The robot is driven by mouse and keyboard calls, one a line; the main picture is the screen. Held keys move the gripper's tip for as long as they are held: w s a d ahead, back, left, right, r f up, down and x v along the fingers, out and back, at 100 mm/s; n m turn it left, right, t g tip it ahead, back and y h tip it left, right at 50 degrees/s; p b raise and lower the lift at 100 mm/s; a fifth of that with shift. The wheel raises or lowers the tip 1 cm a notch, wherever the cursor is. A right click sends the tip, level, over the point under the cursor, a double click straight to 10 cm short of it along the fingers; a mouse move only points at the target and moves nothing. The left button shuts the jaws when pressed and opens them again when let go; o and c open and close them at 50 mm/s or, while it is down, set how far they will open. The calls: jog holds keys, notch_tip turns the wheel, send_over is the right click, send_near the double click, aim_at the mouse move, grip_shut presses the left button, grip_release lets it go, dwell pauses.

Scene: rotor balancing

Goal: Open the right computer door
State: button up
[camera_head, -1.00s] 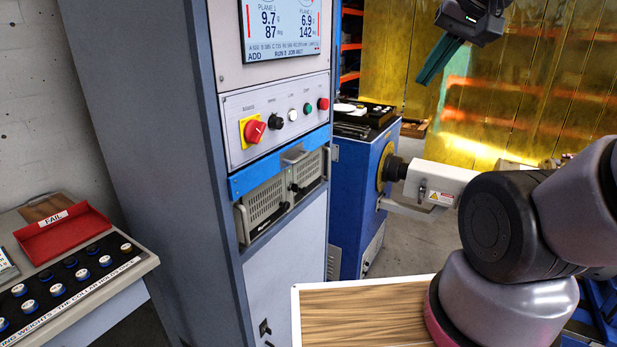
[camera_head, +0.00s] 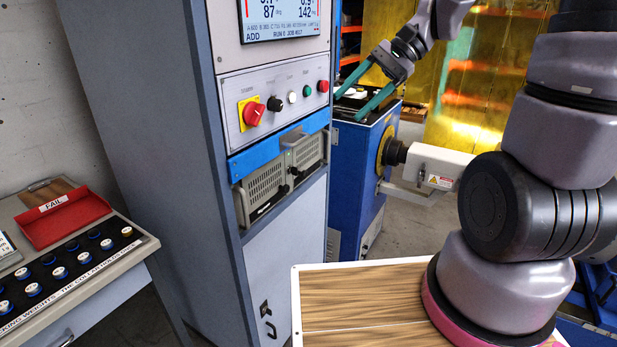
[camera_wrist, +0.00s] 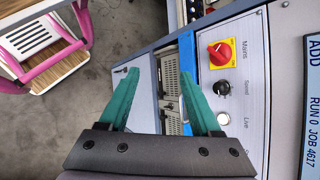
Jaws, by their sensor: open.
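The computer bay sits in the grey cabinet below the switch panel. Its right computer door (camera_head: 307,153) is a beige vented front that looks shut, with a small black knob near its inner edge. The left computer door (camera_head: 262,194) beside it also looks shut. My gripper (camera_head: 349,106) is open and empty, with two teal fingers, in front of and to the right of the bay, apart from it. In the wrist view my gripper (camera_wrist: 160,57) spans part of the bay, with the right door (camera_wrist: 172,122) seen lower between the fingers, partly hidden by my gripper body.
The switch panel has a red mains switch (camera_head: 253,112) and a screen (camera_head: 285,18) above. A blue machine (camera_head: 357,170) with a white motor housing (camera_head: 437,166) stands behind. A red FAIL tray (camera_head: 62,217) lies at left. A lower cabinet handle (camera_head: 271,329) sticks out.

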jog(key=w+a+f+m+t+y, duration=0.35)
jog(key=w+f+m+y, duration=0.5)
jog(key=w+f, duration=0.5)
jog(key=m+t+h, duration=0.3)
jog(key=m+t, duration=0.5)
jog(key=m, duration=0.2)
send_near(306, 175)
jog(key=shift+n, duration=0.25)
jog(key=x, duration=0.9)
grip_shut()
